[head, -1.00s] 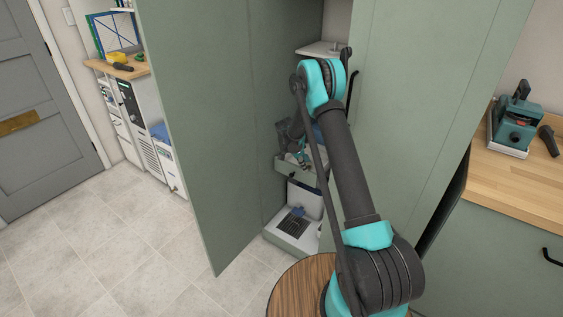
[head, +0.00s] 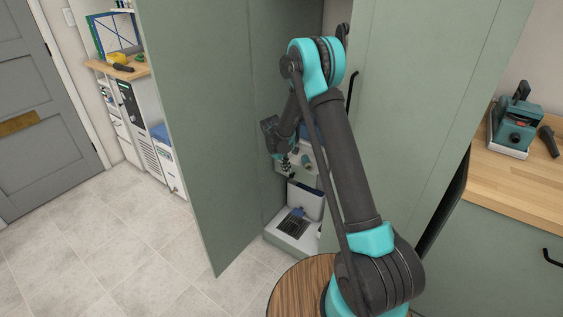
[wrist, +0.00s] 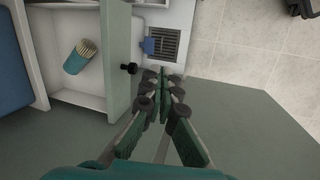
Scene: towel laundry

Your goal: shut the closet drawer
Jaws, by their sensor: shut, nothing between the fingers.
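The closet drawer stands pulled out in the wrist view, with its pale green front panel (wrist: 118,62) and white interior (wrist: 90,98) showing. A small black knob (wrist: 128,68) sticks out from the front. A teal cup-like object with pale bristles (wrist: 79,57) lies inside. My gripper (wrist: 165,77) is shut and empty, just outside the drawer front and close to the knob; I cannot tell whether it touches. In the head view, my gripper (head: 287,174) is inside the closet opening, and it and my arm hide most of the drawer.
A green closet door (head: 205,130) stands open at left; another green panel (head: 430,110) is at right. Below the drawer is a white unit with a dark grille (head: 291,228). A wooden worktop (head: 525,175) carries a teal machine (head: 516,125). The tiled floor (head: 110,240) is clear.

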